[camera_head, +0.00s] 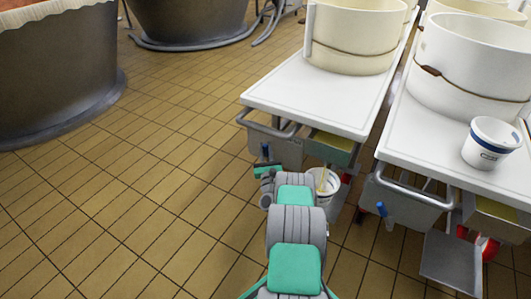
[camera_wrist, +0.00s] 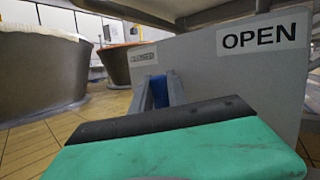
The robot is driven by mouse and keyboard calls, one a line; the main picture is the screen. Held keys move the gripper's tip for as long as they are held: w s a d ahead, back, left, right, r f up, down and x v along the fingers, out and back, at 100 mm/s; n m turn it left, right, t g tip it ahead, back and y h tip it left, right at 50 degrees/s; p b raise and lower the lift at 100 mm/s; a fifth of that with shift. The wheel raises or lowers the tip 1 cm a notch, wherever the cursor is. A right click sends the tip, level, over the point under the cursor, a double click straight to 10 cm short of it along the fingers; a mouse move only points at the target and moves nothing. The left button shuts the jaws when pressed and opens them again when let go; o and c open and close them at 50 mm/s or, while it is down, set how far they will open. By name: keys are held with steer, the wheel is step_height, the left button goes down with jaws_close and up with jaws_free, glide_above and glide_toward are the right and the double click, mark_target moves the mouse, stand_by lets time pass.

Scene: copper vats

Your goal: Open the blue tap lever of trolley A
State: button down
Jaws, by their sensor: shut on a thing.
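The blue tap lever (camera_head: 265,150) sits at the front of the left trolley (camera_head: 255,96), below its white top. In the wrist view, the lever (camera_wrist: 159,91) is between the two grey fingers of my gripper (camera_wrist: 160,85), which are shut on it. Only a short blue part of the lever shows; the fingers and the green-and-black gripper body hide the rest. The plate behind it has a large "OPEN" label (camera_wrist: 264,38) at right and a smaller, hard-to-read label (camera_wrist: 143,57) near the lever. In the head view, my gripper (camera_head: 266,162) is at the trolley's front.
A second trolley (camera_head: 388,130) with its own blue lever (camera_head: 382,209) stands at right. A white bucket (camera_head: 324,188) is beside my arm under the left trolley. Cream tubs (camera_head: 352,35) stand on top. Tiled floor at left is clear up to the copper vat (camera_head: 55,75).

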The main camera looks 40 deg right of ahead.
steer(key=shift+s+m, duration=0.15)
steer(key=shift+m, duration=0.15)
steer(key=c, duration=1.3)
jaws_free()
steer(key=shift+d+h, duration=0.1)
steer(key=shift+h, duration=0.2)
steer(key=shift+s, duration=0.1)
steer(key=p+v, duration=0.2)
steer(key=v, duration=0.5)
steer(key=shift+s+p, duration=0.3)
steer(key=shift+s+f, duration=0.1)
